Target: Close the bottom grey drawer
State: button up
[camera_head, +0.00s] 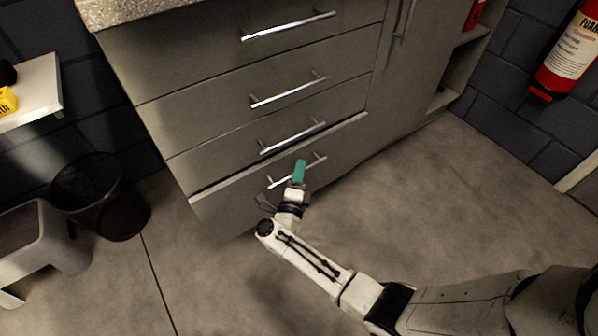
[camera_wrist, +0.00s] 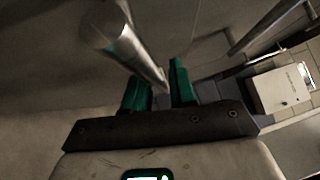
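The bottom grey drawer (camera_head: 232,207) stands out a little from the cabinet, with a dark gap along its top edge. Its silver bar handle (camera_head: 318,161) is partly hidden behind my gripper (camera_head: 299,172) in the head view. In the wrist view, a silver bar (camera_wrist: 128,48) runs from the upper left down towards the space between my green fingers (camera_wrist: 160,88). The fingers are apart, with a gap between them. I cannot tell whether either finger touches the bar.
The drawers above (camera_head: 240,83) look shut. A dark waste bin (camera_head: 103,200) and a grey stool (camera_head: 38,240) stand on the floor at left. A fire extinguisher (camera_head: 572,50) hangs at upper right. The floor (camera_head: 450,200) right of my arm is clear.

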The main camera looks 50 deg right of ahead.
grip_shut()
jog(key=shift+w+f, duration=0.1)
jog(key=shift+w+d+f+b, duration=0.1)
jog(key=shift+w+d+b, duration=0.05)
jog(key=shift+w+b, duration=0.4)
jog(key=shift+w+d+b, duration=0.15)
jog(key=shift+w+b, duration=0.3)
jog(key=shift+w, duration=0.1)
jog(key=shift+w+r, duration=0.1)
jog(key=shift+r, duration=0.1)
jog(key=shift+o, duration=1.1)
grip_release()
jog(key=p+v, duration=0.2)
jog(key=v, duration=0.9)
jog(key=shift+d, duration=0.1)
